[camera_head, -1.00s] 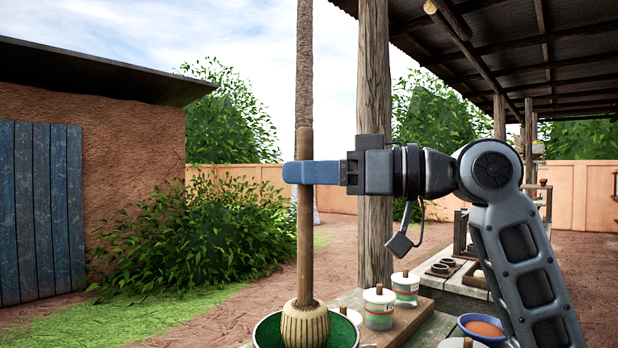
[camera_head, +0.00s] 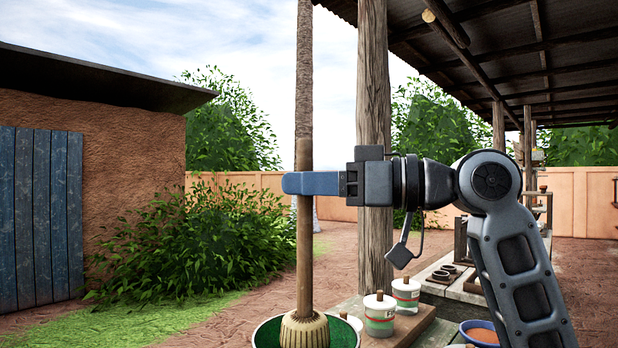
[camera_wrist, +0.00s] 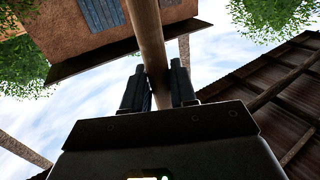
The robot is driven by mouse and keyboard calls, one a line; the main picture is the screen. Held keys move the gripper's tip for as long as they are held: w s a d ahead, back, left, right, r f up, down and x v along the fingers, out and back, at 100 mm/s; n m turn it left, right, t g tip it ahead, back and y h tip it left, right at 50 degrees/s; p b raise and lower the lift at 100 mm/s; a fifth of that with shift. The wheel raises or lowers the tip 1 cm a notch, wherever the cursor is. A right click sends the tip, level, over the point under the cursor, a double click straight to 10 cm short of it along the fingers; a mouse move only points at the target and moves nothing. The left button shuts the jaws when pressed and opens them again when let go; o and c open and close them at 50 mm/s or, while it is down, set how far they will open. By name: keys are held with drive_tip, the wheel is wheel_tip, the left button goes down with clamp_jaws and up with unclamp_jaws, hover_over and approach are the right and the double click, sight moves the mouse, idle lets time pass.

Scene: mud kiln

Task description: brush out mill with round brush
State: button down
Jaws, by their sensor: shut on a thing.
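The round brush (camera_head: 305,250) has a long wooden handle and a pale, rounded, ribbed head (camera_head: 304,330) at its lower end. It stands upright, with the head at the green bowl-like mill (camera_head: 345,330) at the bottom of the head view. The mill's lower part is cut off by the picture edge, and I cannot tell how deep the head sits. My gripper (camera_head: 305,183) is level and shut on the upper part of the handle. In the wrist view the handle (camera_wrist: 150,45) passes between the two dark fingers (camera_wrist: 160,90).
White lidded jars (camera_head: 379,315) stand on a wooden board right of the mill. A blue bowl of orange powder (camera_head: 482,333) is at the lower right. A wooden post (camera_head: 373,240) rises just behind my gripper. A workbench with small items (camera_head: 445,275) stands further back.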

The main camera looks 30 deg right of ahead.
sight(309, 144)
wheel_tip(309, 144, up, 5)
drive_tip(key=p, duration=0.4)
wheel_tip(309, 144, down, 7)
drive_tip(key=b, duration=0.5)
idle(0.5)
wheel_tip(309, 144, up, 9)
drive_tip(key=p, duration=0.6)
drive_tip(key=shift+f+p, duration=0.1)
drive_tip(key=shift+p, duration=0.25)
drive_tip(key=shift+d+f, duration=0.1)
